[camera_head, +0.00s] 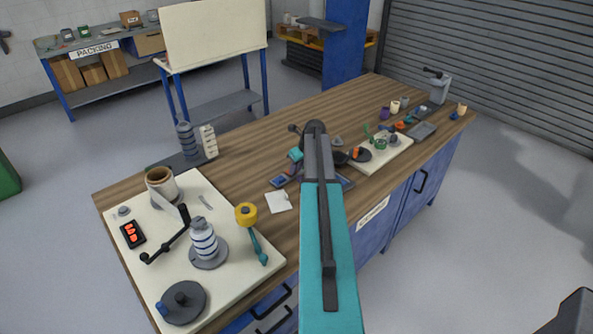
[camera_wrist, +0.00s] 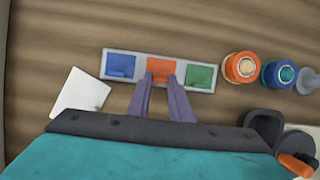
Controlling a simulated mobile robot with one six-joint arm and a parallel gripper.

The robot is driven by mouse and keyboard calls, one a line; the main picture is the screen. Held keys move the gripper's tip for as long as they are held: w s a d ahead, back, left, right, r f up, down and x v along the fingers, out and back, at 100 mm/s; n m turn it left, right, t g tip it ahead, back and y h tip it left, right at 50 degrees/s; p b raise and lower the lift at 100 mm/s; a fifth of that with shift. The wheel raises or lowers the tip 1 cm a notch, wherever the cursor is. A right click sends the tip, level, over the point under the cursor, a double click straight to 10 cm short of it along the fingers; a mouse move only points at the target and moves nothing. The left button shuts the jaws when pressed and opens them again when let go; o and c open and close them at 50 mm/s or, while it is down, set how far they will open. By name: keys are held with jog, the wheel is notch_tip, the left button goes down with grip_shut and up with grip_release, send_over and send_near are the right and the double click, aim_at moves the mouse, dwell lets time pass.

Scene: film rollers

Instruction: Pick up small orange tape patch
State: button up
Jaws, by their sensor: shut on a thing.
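The small orange tape patch (camera_wrist: 160,67) sits in the middle of a pale grey strip (camera_wrist: 128,54) in the wrist view. A blue patch (camera_wrist: 120,65) lies to its left and a green patch (camera_wrist: 200,76) to its right. My gripper (camera_wrist: 160,82) is over the near edge of the orange patch, its two purple-grey fingers shut on it. The patch looks level with the strip; I cannot tell whether it is lifted. In the head view my arm hides the orange patch, and the blue patch (camera_head: 278,181) shows left of the arm.
A white square sheet (camera_wrist: 80,93) lies left of the strip. An orange roll (camera_wrist: 241,67) and a blue roll (camera_wrist: 278,74) stand to its right. A cream board (camera_head: 225,205) with a crank and rollers fills the bench's left end. Bare wood lies behind the strip.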

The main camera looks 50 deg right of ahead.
notch_tip(320, 180, up, 10)
jog(key=b, duration=0.2)
jog(key=shift+f+b, duration=0.25)
jog(key=shift+b, duration=0.1)
dwell(0.6)
jog(key=w+a+n+g+y+b, duration=0.1)
jog(key=w+a+n, duration=0.3)
jog(key=a, duration=0.8)
jog(key=w+a+n+y, duration=0.2)
jog(key=w+a+n, duration=0.15)
jog(key=a, duration=0.95)
jog(key=w+a+n+g+y+b, duration=0.1)
jog(key=w+a+n, duration=0.35)
jog(key=a, duration=0.75)
jog(key=s+a+r+n+g, duration=0.1)
jog(key=s+a+n+g, duration=0.1)
jog(key=s+a+n, duration=0.2)
jog(key=s+a+r+n+g, duration=0.1)
jog(key=s+a+n+g, duration=0.2)
jog(key=a+n, duration=0.7)
jog(key=shift+s+a+r+n, duration=0.25)
jog(key=shift+s+a, duration=0.6)
jog(key=shift+a, duration=1.2)
jog(key=shift+f, duration=0.1)
